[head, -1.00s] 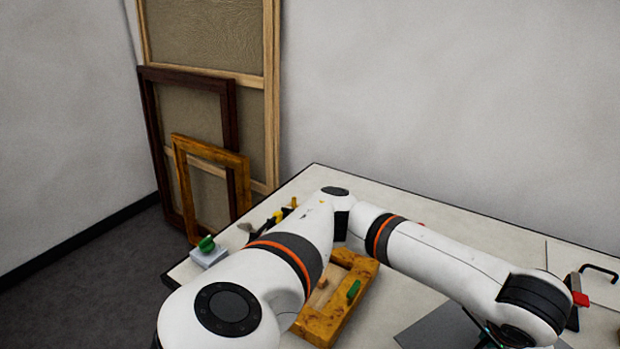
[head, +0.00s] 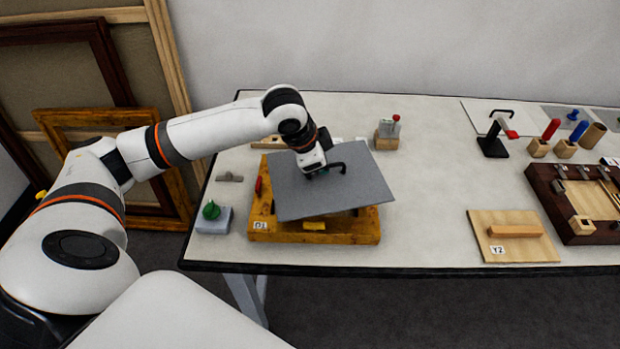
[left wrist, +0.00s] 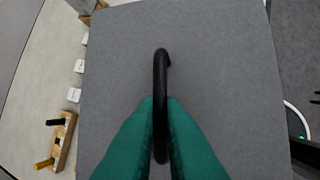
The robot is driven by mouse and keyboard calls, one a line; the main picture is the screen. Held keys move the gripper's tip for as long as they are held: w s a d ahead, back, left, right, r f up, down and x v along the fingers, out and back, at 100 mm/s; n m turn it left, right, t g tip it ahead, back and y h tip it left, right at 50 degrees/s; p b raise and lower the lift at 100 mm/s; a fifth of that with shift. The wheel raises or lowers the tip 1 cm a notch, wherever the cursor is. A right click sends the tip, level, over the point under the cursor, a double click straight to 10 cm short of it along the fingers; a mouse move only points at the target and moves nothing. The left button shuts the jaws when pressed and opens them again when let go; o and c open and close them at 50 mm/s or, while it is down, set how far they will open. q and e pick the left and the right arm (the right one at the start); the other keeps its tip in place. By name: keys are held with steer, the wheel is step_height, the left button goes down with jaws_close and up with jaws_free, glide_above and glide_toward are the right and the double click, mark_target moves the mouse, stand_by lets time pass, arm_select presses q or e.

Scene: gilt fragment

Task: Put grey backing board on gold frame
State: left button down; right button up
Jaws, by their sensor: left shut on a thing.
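The grey backing board (head: 350,201) hangs over the gold frame (head: 340,237), which lies on the table and carries a small white label at its front left. The board looks tilted and overhangs the frame's right side; it hides most of the frame's opening. My left gripper (head: 318,174) is shut on the board's black handle (head: 335,165). In the left wrist view, the teal fingertips (left wrist: 160,125) clasp the black handle (left wrist: 161,70) above the grey board (left wrist: 220,70). Whether the board touches the frame I cannot tell. My right gripper is not in view.
A grey block with a green knob (head: 211,211) stands left of the frame. A red-topped clear item on a wooden block (head: 388,132) stands behind right. A wooden panel (head: 485,223) and dark frame (head: 565,210) lie right. Table between is clear.

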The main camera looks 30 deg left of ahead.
arm_select(q)
steer(key=a+m, duration=0.1)
steer(key=w+a+r, duration=0.1)
steer(key=w+a+m+p, duration=0.1)
steer(key=shift+w+a+r+m+h, duration=0.1)
steer(key=shift+a+r+m+h, duration=0.2)
steer(key=shift+r+h, duration=0.1)
steer(key=shift+a+f, duration=0.2)
steer(key=shift+a, duration=0.05)
step_height(320, 180, down, 5)
steer(key=shift+a+f+p, duration=0.15)
steer(key=shift+p, duration=0.55)
step_height(320, 180, down, 4)
steer(key=shift+f+p, duration=0.15)
steer(key=shift+p, duration=0.3)
steer(key=shift+f, duration=0.3)
steer(key=c, duration=1.5)
jaws_free()
steer(key=shift+c, duration=0.2)
